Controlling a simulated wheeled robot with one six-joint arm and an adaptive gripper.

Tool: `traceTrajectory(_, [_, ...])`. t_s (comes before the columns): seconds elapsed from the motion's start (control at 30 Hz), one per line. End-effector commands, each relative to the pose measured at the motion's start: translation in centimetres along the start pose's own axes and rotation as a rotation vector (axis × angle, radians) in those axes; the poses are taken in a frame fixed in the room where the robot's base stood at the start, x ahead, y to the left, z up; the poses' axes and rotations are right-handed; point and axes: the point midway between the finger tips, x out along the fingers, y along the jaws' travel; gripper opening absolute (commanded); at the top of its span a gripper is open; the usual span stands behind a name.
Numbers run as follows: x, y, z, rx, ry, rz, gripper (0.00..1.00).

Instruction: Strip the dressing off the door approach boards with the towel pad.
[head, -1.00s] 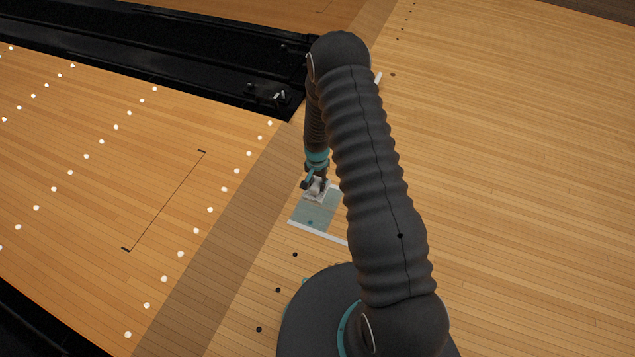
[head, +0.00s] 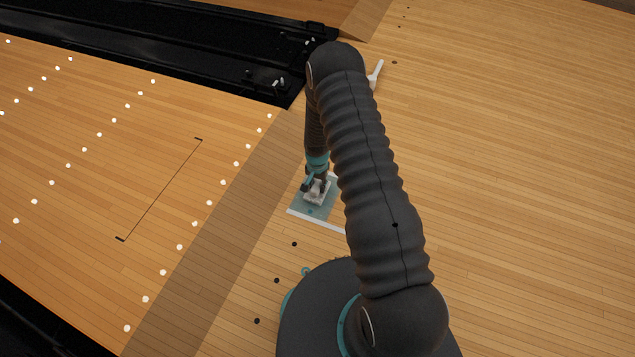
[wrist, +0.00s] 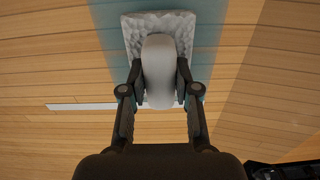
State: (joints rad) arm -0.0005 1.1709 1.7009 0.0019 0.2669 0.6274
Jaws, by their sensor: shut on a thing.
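The towel pad (head: 321,197) is a pale, quilted block with a rounded grip. My gripper (head: 315,184) is shut on that grip; in the wrist view the fingers close on both sides of it, with the pad's textured face (wrist: 130,35) beyond. The pad is over the dressing (head: 310,211), a bluish see-through patch on the door approach boards, and looks to be down on it. The dressing shows on both sides of the pad in the wrist view (wrist: 210,40). My arm hides the patch's right part in the head view.
A white strip (head: 303,217) edges the near side of the patch. A darker board band (head: 215,220) and the dotted lane boards (head: 90,150) lie to the left. A black channel (head: 180,60) runs behind. A white object (head: 376,72) shows partly behind my arm. Boards to the right are clear.

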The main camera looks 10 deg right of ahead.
Motion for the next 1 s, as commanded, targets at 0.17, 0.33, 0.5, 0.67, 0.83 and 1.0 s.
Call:
traceTrajectory(0.17, [0.2, 0.0, 0.0, 0.000, 0.001, 0.000, 0.03])
traceTrajectory(0.33, [0.2, 0.0, 0.0, 0.000, 0.000, 0.000, 0.03])
traceTrajectory(0.5, [0.1, 0.6, 0.9, 0.000, -0.001, 0.001, 0.03])
traceTrajectory(0.67, [0.1, 1.5, 2.3, 0.000, -0.002, 0.001, 0.03])
traceTrajectory(0.83, [0.1, 2.5, 3.7, 0.000, -0.001, 0.001, 0.03])
traceTrajectory(1.0, [0.1, 3.5, 5.1, 0.000, -0.002, 0.001, 0.03])
